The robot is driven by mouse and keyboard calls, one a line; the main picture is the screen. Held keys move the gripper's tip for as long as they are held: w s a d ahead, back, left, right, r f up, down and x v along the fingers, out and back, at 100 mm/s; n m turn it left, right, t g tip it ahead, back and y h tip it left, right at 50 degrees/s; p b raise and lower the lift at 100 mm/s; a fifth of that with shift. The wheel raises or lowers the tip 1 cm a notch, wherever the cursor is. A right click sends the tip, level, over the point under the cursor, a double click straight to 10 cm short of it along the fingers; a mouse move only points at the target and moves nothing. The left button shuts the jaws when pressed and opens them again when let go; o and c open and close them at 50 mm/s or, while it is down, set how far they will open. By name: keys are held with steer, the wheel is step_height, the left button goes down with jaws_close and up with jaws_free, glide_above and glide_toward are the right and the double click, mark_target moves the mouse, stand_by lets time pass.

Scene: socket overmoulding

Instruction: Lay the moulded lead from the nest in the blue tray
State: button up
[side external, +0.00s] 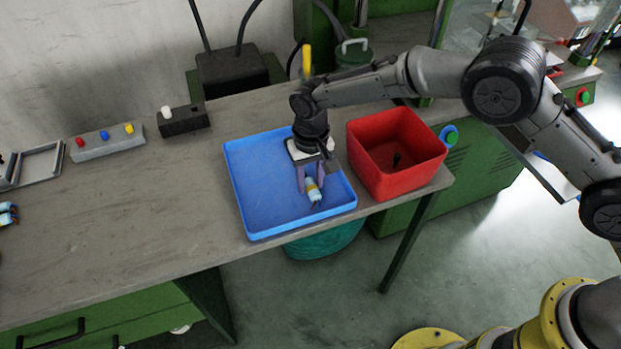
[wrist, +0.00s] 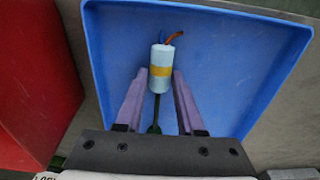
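The moulded lead (side external: 314,190) is a short light-blue cylinder with a yellow band and orange and dark wire ends. It is over the right front part of the blue tray (side external: 262,217), low near the tray floor. I cannot tell whether it touches the floor. My gripper (side external: 311,185) points down into the tray, its two purple fingers on either side of the lead. In the wrist view the lead (wrist: 161,58) sits between the fingertips (wrist: 161,80), close against both, with a dark cable running back between the fingers. The nest is not clearly identifiable.
A red bin (side external: 366,158) stands right beside the tray, with a small dark item inside. A button box (side external: 106,141) and a black switch box (side external: 183,121) sit to the left. More blue parts (side external: 8,214) lie at the left edge. The bench between is clear.

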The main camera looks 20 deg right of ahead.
steer(key=o, duration=0.4)
steer(key=shift+c, duration=0.2)
step_height(320, 180, up, 14)
stand_by(0.7)
